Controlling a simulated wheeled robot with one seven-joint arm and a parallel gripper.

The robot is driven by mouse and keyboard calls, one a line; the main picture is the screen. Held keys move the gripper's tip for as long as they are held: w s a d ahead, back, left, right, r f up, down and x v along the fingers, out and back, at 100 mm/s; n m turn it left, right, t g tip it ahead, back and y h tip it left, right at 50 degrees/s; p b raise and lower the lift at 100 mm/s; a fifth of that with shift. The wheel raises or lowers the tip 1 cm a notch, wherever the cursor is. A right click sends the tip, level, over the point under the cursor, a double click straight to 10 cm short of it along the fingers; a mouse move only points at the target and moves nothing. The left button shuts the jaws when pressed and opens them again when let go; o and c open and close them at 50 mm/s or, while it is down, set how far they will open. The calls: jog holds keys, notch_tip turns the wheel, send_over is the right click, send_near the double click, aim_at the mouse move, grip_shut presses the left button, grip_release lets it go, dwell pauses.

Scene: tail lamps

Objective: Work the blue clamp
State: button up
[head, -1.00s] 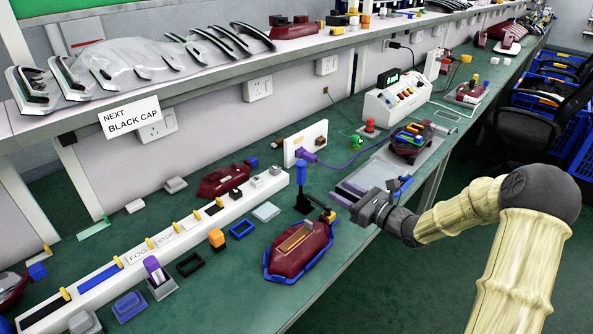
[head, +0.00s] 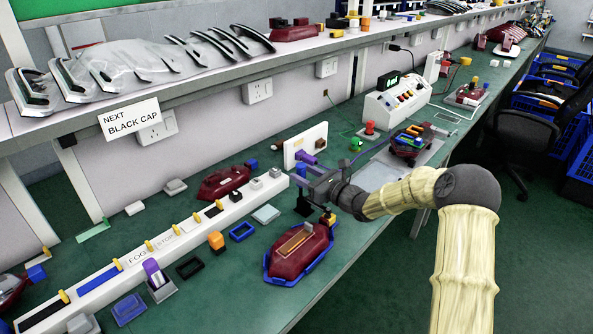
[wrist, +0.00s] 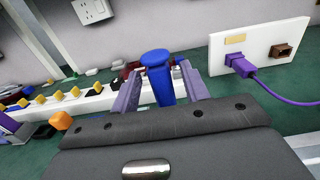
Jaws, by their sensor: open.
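The blue clamp has an upright blue handle (wrist: 158,76), seen in the wrist view. In the head view my gripper largely covers it, and its dark base (head: 303,208) shows below. My gripper (wrist: 160,88) is open, with one purple-grey finger on each side of the handle; I cannot tell whether either touches it. In the head view my gripper (head: 306,180) is over the clamp. A dark red tail lamp (head: 290,262) lies in a blue-edged holder just in front of the clamp.
A white panel (head: 313,140) with a purple plug and cable (wrist: 243,66) stands just behind the clamp. A long white rail (head: 130,273) with yellow pegs runs left. A white control box (head: 398,103) and another lamp on a mat are to the right.

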aim_at(297, 170)
jog(key=x, duration=0.3)
jog(key=shift+w+a, duration=0.2)
jog(key=shift+a, duration=0.05)
jog(key=shift+c, duration=0.3)
grip_shut()
